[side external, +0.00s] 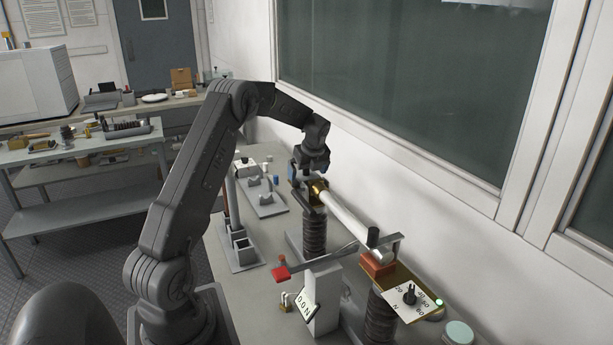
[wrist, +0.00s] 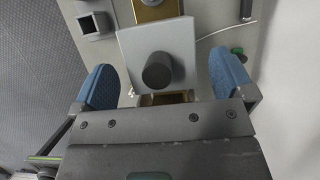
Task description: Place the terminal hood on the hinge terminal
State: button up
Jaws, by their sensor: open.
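The terminal hood (wrist: 182,42), a light grey square block with a dark round knob on top, is between my fingers in the wrist view. My gripper (wrist: 163,64) is open, its blue-padded fingers on either side of the hood with visible gaps. Brass, likely the hinge terminal (wrist: 170,98), shows at the hood's near edge. In the side view my gripper (side external: 305,176) is low over the brass-coloured end fitting (side external: 319,188) at the far end of the white tube. There the arm and fingers mostly hide the hood. I cannot tell how fully it is seated.
The white tube (side external: 345,214) runs to a red block (side external: 377,264) beside a dial plate (side external: 411,297). A grey stand with a square socket (side external: 243,249) is left; the wall is close on the right.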

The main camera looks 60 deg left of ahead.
jog(key=v, duration=1)
jog(key=s+d+r+n+t, duration=0.2)
jog(key=d+r+n, duration=0.35)
jog(key=d, duration=0.85)
jog(key=s+d+n+t+h, duration=0.3)
jog(key=s+d+n, duration=0.9)
jog(key=s+d, duration=0.8)
jog(key=d+h, duration=0.1)
jog(key=d, duration=0.2)
jog(key=shift+s+f+t, duration=0.3)
jog(key=shift+s, duration=0.05)
jog(key=shift+d+n, duration=0.15)
jog(key=shift+n, duration=0.1)
